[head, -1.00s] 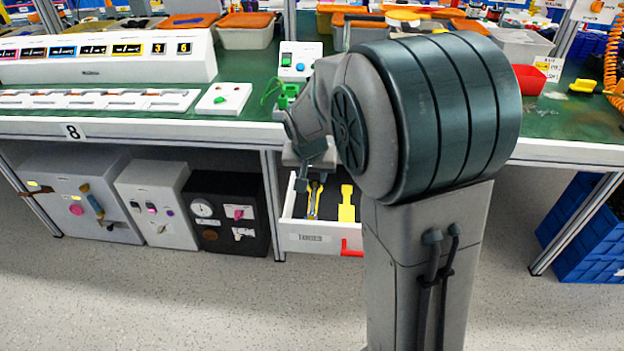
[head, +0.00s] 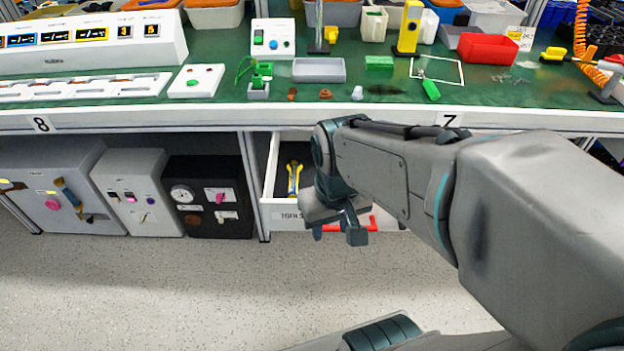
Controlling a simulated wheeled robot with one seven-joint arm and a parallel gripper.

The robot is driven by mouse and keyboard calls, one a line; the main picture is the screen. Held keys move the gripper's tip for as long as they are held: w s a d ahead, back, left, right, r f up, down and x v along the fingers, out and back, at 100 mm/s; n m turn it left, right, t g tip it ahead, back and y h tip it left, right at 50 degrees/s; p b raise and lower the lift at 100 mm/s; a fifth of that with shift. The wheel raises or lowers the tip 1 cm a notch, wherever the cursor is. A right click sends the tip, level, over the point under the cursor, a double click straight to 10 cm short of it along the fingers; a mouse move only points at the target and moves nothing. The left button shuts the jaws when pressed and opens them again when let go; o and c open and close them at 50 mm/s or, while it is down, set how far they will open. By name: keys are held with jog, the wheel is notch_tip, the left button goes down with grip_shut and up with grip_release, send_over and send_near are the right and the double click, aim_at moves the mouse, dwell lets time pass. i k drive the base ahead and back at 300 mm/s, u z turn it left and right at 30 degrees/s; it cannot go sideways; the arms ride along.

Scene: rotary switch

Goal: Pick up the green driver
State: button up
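The open white drawer (head: 288,217) holds yellow pliers (head: 294,178); my arm hides its right part. A grey tray (head: 319,70), a green block (head: 379,62), a yellow device (head: 409,27) and a red bin (head: 487,48) stand on the bench.

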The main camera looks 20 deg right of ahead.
aim_at(434, 94)
jog(key=k, duration=0.5)
jog(key=z, duration=1.7)
jog(key=i, duration=1.05)
jog(key=u, duration=1.1)
